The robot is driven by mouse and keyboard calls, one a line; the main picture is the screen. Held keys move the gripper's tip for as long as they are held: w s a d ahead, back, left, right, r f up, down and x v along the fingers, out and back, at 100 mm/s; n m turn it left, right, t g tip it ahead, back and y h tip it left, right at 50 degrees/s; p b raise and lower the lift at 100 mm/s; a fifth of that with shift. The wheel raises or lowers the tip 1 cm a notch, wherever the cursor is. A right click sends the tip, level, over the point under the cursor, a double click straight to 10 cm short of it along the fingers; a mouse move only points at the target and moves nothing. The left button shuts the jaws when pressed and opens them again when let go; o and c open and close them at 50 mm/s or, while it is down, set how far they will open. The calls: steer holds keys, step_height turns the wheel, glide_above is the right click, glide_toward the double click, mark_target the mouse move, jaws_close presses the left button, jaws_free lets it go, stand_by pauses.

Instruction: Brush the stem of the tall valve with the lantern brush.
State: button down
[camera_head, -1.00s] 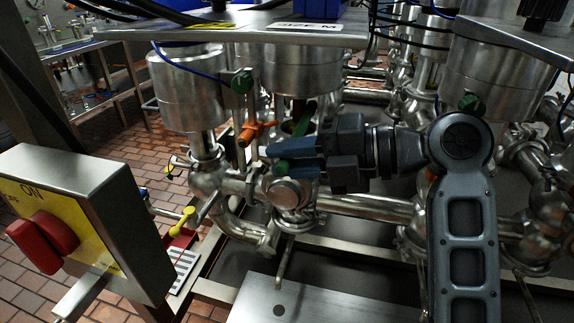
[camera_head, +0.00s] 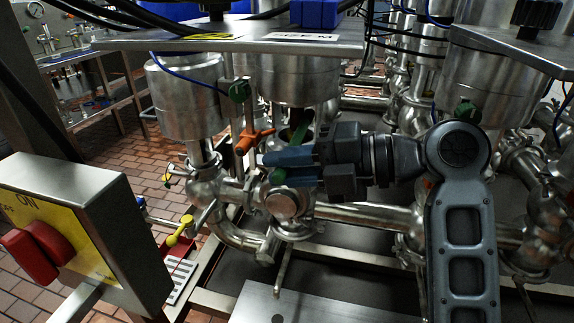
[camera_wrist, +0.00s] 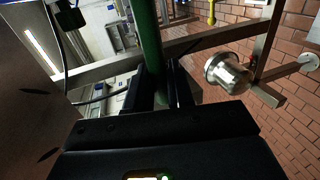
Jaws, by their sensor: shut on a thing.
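My gripper (camera_head: 271,167) is shut on a green rod-like handle (camera_head: 300,133), which I take for the lantern brush. The handle slants up from the fingers, and a green end (camera_head: 277,176) shows below them. In the wrist view the green handle (camera_wrist: 148,45) stands between the dark fingers (camera_wrist: 166,88). The brush's bristles cannot be made out. A steel valve with a large cylinder (camera_head: 295,78) stands just behind my gripper; its stem is mostly hidden by the gripper and handle. Another valve cylinder (camera_head: 187,98) is to its left. I cannot tell which is the tall valve.
An orange fitting (camera_head: 252,140) sticks out left of the gripper. A steel plate (camera_head: 250,43) hangs above. Steel pipes (camera_head: 370,215) run below and behind. A switch box (camera_head: 85,215) with a red knob stands at the lower left.

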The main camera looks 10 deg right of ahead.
steer(key=shift+s+a+r, duration=0.15)
steer(key=shift+s+a, duration=0.15)
steer(key=shift+s, duration=0.3)
steer(key=shift+w, duration=0.1)
steer(key=shift+w+d+r+b, duration=0.2)
steer(key=shift+w+d+b, duration=0.1)
steer(key=shift+w+b, duration=0.3)
steer(key=shift+s+a+f+b, duration=0.1)
steer(key=shift+s+a+b, duration=0.1)
steer(key=shift+s, duration=0.15)
steer(key=shift+s+a+f+b, duration=0.1)
steer(key=shift+s+b, duration=0.05)
steer(key=shift+s, duration=0.2)
steer(key=shift+w+d, duration=0.1)
